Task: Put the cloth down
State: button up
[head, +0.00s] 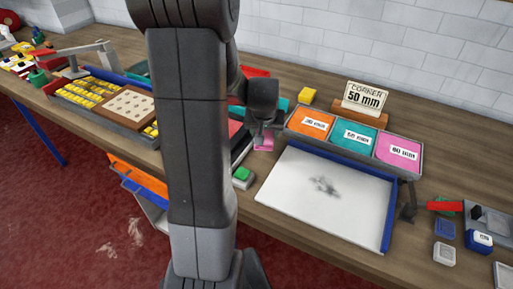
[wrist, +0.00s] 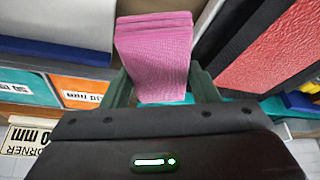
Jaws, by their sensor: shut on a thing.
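A folded pink cloth (wrist: 155,60) stands between the two fingers of my gripper (wrist: 160,78) in the wrist view, its layered edge toward the top. My gripper is shut on it. In the head view my gripper (head: 264,125) is at the left of the sample trays, and a small part of the pink cloth (head: 264,145) shows below it. My arm hides much of the area to the left. I cannot tell whether the cloth touches the wooden bench.
A white board (head: 300,195) with a dark smudge and blue edges lies right of my gripper. Orange, teal and pink labelled trays (head: 352,134) stand behind it, with a "CORNER 50 mm" sign (head: 365,98). A green-topped block (head: 242,175) sits nearby. A red panel (wrist: 275,55) is close by.

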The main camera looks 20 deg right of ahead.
aim_at(264, 153)
jog(key=shift+f+p, duration=0.4)
jog(key=shift+f, duration=3.35)
jog(key=shift+f, duration=0.1)
jog(key=shift+f+b, duration=0.1)
jog(key=shift+b, duration=0.2)
jog(key=o, duration=0.6)
jog(key=shift+s, duration=0.1)
jog(key=shift+r, duration=0.4)
jog(key=v, duration=1.1)
jog(key=shift+s+r, duration=0.15)
jog(key=shift+r, duration=0.1)
